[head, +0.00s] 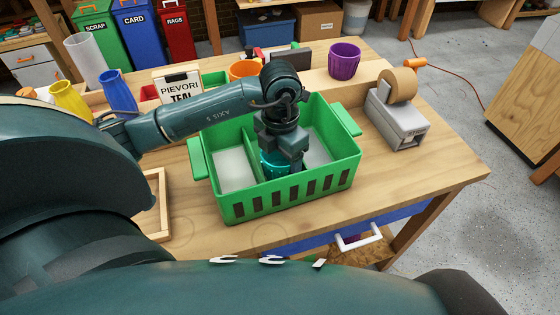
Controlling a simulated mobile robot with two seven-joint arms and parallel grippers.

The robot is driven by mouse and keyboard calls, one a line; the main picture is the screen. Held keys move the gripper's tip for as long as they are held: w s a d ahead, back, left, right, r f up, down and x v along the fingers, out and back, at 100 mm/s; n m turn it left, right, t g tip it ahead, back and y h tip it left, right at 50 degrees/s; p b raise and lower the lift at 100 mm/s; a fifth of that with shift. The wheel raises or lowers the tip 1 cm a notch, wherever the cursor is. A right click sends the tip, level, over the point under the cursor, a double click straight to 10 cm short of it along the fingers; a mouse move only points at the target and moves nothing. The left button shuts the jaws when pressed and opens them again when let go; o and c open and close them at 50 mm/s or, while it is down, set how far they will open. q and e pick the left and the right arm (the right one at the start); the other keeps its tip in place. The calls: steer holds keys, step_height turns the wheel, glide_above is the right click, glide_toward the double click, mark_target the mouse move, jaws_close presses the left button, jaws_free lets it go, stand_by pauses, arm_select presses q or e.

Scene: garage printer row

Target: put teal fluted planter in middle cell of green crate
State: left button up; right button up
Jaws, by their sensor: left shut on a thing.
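The green crate (288,198) stands on the wooden workbench, with upright dividers and pale cell floors at its left and right. My left gripper (283,160) points down into the middle part of the crate. It is shut on the teal fluted planter (268,163), of which only a small teal part shows beside the fingers. The gripper and the crate's front wall hide the rest of the planter. I cannot tell whether the planter touches the cell floor. My right gripper is not in view.
A grey tape dispenser (398,122) stands right of the crate. A purple fluted planter (344,61) and an orange one (245,70) stand behind it. Blue (118,92), yellow (72,100) and white (86,60) vases stand at left. The bench's right front (430,165) is clear.

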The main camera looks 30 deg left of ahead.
arm_select(q)
steer(key=shift+f, duration=0.85)
steer(key=shift+f, duration=0.1)
steer(key=o, duration=1)
steer(key=shift+r, duration=0.3)
step_height(320, 180, up, 12)
steer(key=shift+f, duration=0.15)
